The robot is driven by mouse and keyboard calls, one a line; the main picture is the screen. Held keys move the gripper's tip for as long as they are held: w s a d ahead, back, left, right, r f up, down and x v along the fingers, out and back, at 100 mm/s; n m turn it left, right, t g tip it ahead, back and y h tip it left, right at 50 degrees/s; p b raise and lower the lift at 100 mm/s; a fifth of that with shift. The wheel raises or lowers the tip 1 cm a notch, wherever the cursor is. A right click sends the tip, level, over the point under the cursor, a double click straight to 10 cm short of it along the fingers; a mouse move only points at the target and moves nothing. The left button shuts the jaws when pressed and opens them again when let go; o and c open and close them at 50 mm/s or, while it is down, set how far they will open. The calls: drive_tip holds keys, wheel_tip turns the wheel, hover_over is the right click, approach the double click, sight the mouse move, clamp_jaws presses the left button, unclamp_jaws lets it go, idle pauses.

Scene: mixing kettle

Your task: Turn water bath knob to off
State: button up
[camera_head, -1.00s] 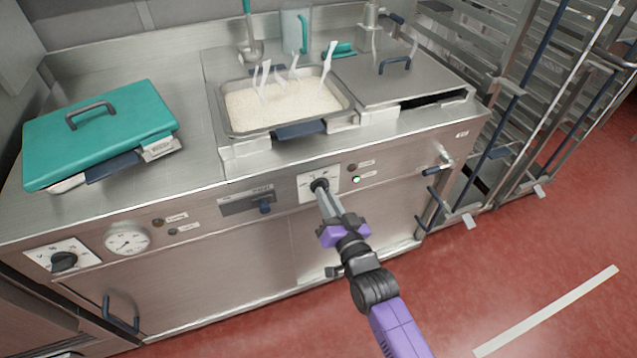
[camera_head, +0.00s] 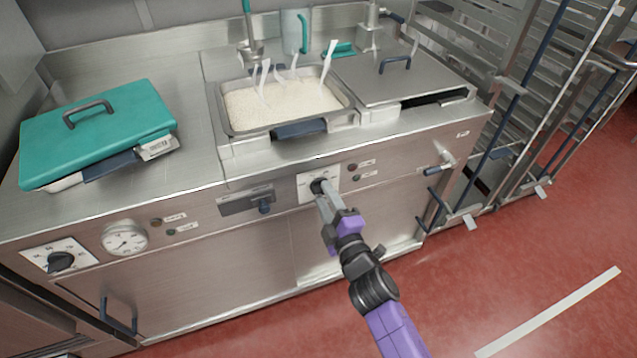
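The dark knob (camera_head: 317,186) sits on a white dial plate (camera_head: 331,178) on the steel front panel, below the tray of white grains. My gripper (camera_head: 321,191) reaches it from the front. Its fingers look shut around the knob and cover most of it, so the pointer and part of the scale are hidden. Two small indicator lamps (camera_head: 354,178) sit right of the plate; the lower one looks dark.
A second black knob (camera_head: 60,262) and a round gauge (camera_head: 125,238) are at the panel's left. A lever (camera_head: 264,206) is left of my gripper. A tap handle (camera_head: 436,170) and a steel rack (camera_head: 520,100) stand right. The red floor in front is clear.

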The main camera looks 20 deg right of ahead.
drive_tip(key=s, duration=0.7)
idle(0.4)
idle(0.4)
drive_tip(key=s+r+m+g+p, duration=0.1)
drive_tip(key=s+r+m, duration=0.3)
drive_tip(key=s, duration=0.8)
drive_tip(key=s+r+m+g+p, duration=0.1)
drive_tip(key=s+r+m, duration=0.3)
drive_tip(key=s, duration=0.8)
drive_tip(key=s+r+m+g+p, duration=0.1)
drive_tip(key=s+r+m, duration=0.3)
drive_tip(key=s, duration=0.8)
drive_tip(key=m+p, duration=0.1)
drive_tip(key=m, duration=0.1)
drive_tip(key=shift+s+r+m, duration=0.15)
drive_tip(key=shift+r+m, duration=0.1)
drive_tip(key=shift+m, duration=0.05)
